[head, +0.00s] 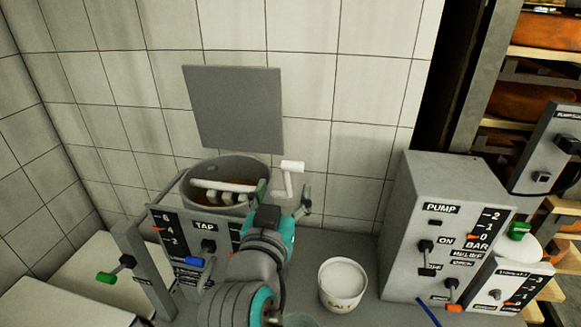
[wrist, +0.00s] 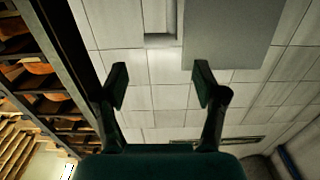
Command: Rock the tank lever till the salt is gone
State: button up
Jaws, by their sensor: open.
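The tank (head: 196,172) is a grey round tub with brown liquid and pale shapes inside; whether these are salt or a paddle I cannot tell. A white T-shaped lever (head: 292,167) stands upright at the tank's right. My gripper (head: 285,194) is open, with its fingers apart on either side of the lever's lower stem in the head view; I cannot tell if they touch it. In the wrist view my gripper (wrist: 161,84) has nothing clearly between its fingers. A white tub of white grains (head: 343,284), apparently marked salt, stands to the right.
A tap panel (head: 205,228) with a blue-handled lever and a gauge stands before the tank. A grey pump box (head: 433,220) is at the right. A grey plate (head: 234,107) is on the tiled wall. Cheese shelves (head: 540,75) are at far right.

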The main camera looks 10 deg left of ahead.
aim_at(292, 168)
jog(key=w, duration=0.9)
jog(key=shift+w+d, duration=0.15)
jog(key=shift+d, duration=0.05)
grip_shut()
